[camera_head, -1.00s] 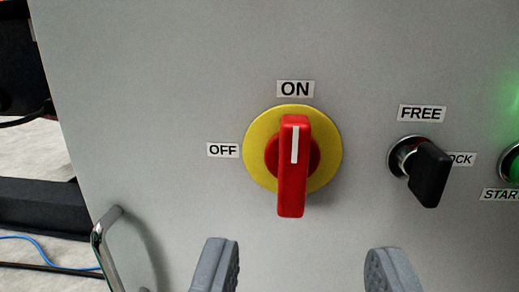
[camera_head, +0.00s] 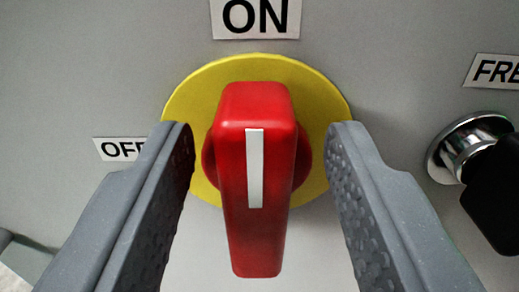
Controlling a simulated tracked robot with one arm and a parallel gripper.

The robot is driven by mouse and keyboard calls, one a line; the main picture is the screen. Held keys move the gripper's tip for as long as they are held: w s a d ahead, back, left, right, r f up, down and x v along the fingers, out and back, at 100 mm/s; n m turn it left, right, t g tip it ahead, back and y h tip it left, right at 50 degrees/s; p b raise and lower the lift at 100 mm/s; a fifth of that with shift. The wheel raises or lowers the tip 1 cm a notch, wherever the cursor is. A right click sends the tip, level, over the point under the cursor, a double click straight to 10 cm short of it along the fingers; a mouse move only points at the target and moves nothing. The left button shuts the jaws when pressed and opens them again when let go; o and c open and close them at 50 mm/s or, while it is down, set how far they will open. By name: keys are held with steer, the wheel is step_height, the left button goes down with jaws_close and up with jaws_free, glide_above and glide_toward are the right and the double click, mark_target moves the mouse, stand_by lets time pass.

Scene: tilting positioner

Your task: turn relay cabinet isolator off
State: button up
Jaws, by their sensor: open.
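The isolator's red handle (camera_head: 257,215) stands upright on a round yellow plate (camera_head: 262,68) on the grey cabinet face. Its white line is vertical and lies below the ON label (camera_head: 255,16). The OFF label (camera_head: 118,149) is to the left of the plate, partly hidden by the left finger. My gripper (camera_head: 262,135) is open, with one grey finger on each side of the handle. There is a visible gap between each finger and the handle, so neither seems to touch it.
A black key switch (camera_head: 495,190) with a chrome collar juts out close to the right of my right finger. A bit of floor shows at the lower left. The cabinet face around the plate is flat.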

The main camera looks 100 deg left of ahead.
steer(key=shift+c, duration=0.3)
jaws_close()
steer(key=shift+d, duration=0.2)
steer(key=shift+a, duration=0.1)
